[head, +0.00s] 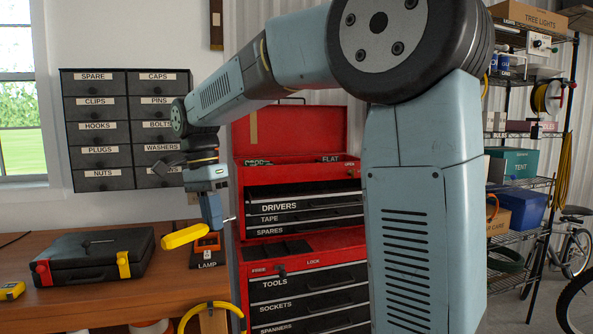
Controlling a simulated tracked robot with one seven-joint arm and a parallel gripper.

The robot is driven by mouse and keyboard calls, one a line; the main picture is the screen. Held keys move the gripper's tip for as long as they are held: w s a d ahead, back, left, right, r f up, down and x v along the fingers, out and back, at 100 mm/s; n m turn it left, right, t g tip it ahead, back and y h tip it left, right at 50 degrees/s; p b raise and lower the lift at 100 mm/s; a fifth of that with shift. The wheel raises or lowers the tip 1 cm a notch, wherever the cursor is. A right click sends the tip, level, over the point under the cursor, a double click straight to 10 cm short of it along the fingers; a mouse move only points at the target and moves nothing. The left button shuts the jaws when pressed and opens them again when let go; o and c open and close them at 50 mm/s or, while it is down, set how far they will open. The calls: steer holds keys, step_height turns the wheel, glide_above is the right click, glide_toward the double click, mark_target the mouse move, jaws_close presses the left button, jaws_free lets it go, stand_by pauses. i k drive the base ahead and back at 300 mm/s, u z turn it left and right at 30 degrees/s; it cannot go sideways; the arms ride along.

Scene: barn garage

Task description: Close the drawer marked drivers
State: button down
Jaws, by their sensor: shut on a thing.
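The red tool chest (243,180) stands right of the workbench with its lid up. The drawer marked DRIVERS (310,205) is in its upper part, above the TAPE and SPARES drawers. It looks pulled out, with a dark gap above its front; my arm hides its right end. My gripper (212,222) points down, left of the chest and apart from the drawer. It is shut on a yellow-handled tool (184,236), which looks like a screwdriver. Its handle sticks out to the left, and a short metal end shows on the right.
A black case (90,265) lies on the wooden workbench (50,308). A LAMP-marked switch box (207,250) is behind the tool. Wall drawers (110,130) hang at the back left. Loaded wire shelves (520,243) and a bicycle (575,245) stand right.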

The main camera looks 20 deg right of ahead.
mark_target(263, 199)
steer(key=z, duration=1.5)
steer(key=i, duration=0.1)
steer(key=u, duration=2.4)
steer(key=i, duration=0.65)
steer(key=u, duration=1.6)
steer(key=i, duration=0.3)
steer(key=z, duration=3.9)
steer(key=i, duration=0.25)
steer(key=u, duration=0.05)
